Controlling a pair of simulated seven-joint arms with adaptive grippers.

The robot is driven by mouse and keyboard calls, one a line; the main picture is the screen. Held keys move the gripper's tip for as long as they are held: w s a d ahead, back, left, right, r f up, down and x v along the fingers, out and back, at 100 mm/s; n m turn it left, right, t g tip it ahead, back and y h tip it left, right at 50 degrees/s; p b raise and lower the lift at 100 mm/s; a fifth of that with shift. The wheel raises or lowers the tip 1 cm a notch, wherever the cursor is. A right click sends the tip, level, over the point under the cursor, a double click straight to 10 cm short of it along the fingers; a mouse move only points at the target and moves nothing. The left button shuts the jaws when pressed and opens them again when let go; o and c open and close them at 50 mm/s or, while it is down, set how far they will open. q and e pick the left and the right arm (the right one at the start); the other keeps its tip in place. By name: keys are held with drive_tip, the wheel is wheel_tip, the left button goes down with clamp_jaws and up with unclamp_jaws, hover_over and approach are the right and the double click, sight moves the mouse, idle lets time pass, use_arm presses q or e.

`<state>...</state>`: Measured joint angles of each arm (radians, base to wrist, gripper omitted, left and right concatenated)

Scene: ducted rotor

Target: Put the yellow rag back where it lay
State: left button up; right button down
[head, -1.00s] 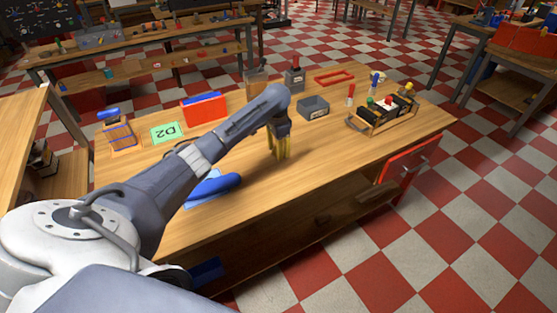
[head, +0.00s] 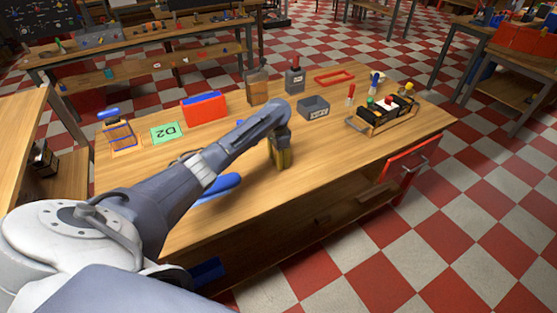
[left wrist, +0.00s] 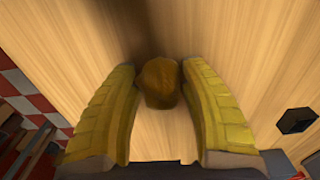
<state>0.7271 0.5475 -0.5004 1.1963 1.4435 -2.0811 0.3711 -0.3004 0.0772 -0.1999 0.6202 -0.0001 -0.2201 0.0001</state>
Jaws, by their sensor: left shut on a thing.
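My left gripper (head: 281,158) is over the front middle of the wooden bench, fingers pointing down. In the left wrist view its two yellow ribbed fingers (left wrist: 164,95) stand on either side of a bunched, dark yellow rag (left wrist: 159,82). The gripper is shut on the rag, and bare wood shows beneath and around it. In the head view I cannot make out the rag apart from the yellow fingers. I cannot tell whether the rag touches the bench. My right gripper is not in view.
A blue item (head: 219,187) lies partly hidden under my left arm. A rack of bottles (head: 383,114) stands at right. The wood right of the gripper is clear.

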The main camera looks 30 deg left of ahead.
use_arm(q)
drive_tip(key=o, duration=1.1)
drive_tip(key=shift+f, duration=0.1)
wheel_tip(320, 180, up, 12)
drive_tip(key=shift+s+r, duration=0.15)
drive_tip(key=shift+r, duration=0.05)
